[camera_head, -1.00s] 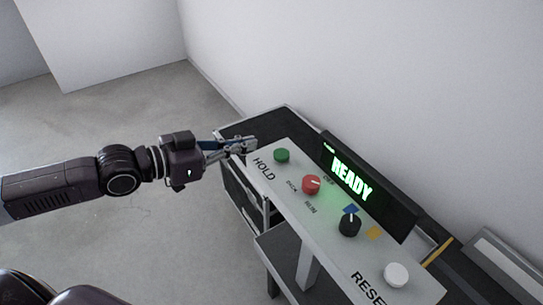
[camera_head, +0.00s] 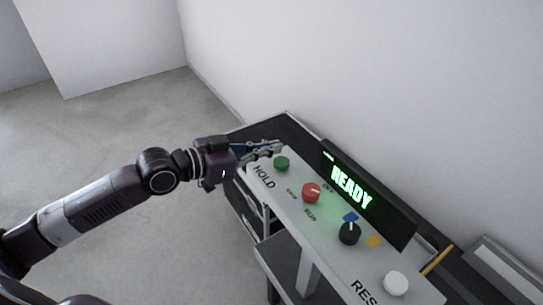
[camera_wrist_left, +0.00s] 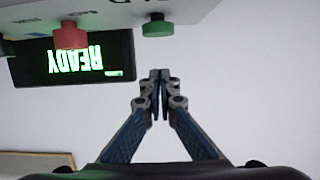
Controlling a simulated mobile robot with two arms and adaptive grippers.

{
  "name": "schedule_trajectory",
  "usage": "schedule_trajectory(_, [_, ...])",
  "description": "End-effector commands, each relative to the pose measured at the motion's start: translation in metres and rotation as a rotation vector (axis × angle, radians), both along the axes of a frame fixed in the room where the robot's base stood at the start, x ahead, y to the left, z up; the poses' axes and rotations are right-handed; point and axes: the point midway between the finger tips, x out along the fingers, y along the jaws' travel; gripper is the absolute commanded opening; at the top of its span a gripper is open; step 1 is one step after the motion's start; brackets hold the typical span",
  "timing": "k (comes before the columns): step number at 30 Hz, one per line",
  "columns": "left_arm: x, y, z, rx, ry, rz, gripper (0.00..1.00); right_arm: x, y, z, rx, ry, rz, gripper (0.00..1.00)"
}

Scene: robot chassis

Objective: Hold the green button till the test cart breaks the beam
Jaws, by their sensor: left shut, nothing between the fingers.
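The green button (camera_head: 282,163) sits at the far left end of the pale sloped panel (camera_head: 318,228), by the word HOLD. It also shows in the left wrist view (camera_wrist_left: 157,27), near the top. My left gripper (camera_head: 279,146) is shut and empty, its fingertips just beyond the button in the head view. In the left wrist view the closed fingertips (camera_wrist_left: 159,75) point toward the panel side, with a gap between them and the button. The display (camera_head: 352,187) reads READY in green letters. No test cart or beam can be made out. My right gripper is not in view.
On the panel are a red knob (camera_head: 311,193), a black knob (camera_head: 349,233) and a white button (camera_head: 396,284) near RESET. Blue and yellow marks lie by the black knob. A wall rises behind the bench. Open floor (camera_head: 130,130) lies to the left.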

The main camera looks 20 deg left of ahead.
Motion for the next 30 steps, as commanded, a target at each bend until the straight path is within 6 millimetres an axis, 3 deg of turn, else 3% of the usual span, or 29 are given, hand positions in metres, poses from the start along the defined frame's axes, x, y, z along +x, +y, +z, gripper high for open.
schedule_trajectory(9, [0.002,-0.001,-0.037,0.0,0.002,0.0,0.0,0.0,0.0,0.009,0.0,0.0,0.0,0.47])
schedule_trajectory(23, [0.001,-0.001,-0.042,0.001,0.0,0.0,0.0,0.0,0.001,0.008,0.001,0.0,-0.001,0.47])
schedule_trajectory(30, [0.001,-0.001,-0.06,0.002,0.001,-0.001,0.0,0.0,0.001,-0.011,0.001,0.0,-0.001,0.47])
